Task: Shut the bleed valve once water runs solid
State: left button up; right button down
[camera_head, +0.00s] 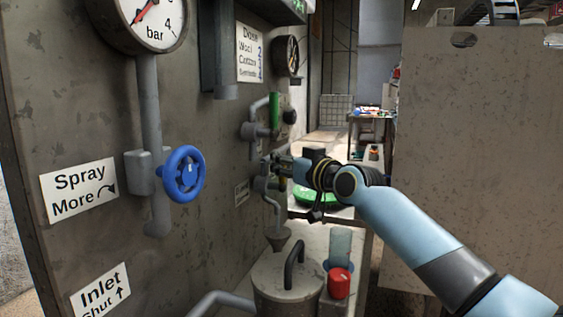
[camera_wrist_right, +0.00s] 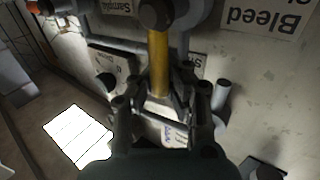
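In the head view my right gripper (camera_head: 277,163) is at a small valve (camera_head: 262,184) on the machine's wall, above a grey funnel (camera_head: 278,238). In the right wrist view a yellow lever (camera_wrist_right: 158,60) hangs from a dark round valve body (camera_wrist_right: 156,14). My right gripper (camera_wrist_right: 163,92) has its fingers drawn in around the lever's free end and looks shut on it. A sign reading "Bleed" (camera_wrist_right: 264,14) shows upside down beside it. Whether water runs from the spout cannot be made out. My left gripper is not in view.
A pressure gauge (camera_head: 146,16) and blue handwheel (camera_head: 184,174) are at left. A green-handled valve (camera_head: 274,110) sits just above my gripper. A lidded grey pot (camera_head: 287,284) and red knob (camera_head: 339,282) stand below. A tall panel (camera_head: 480,150) closes the right side.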

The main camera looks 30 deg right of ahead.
jog(key=shift+f, duration=0.2)
jog(key=shift+p, duration=0.3)
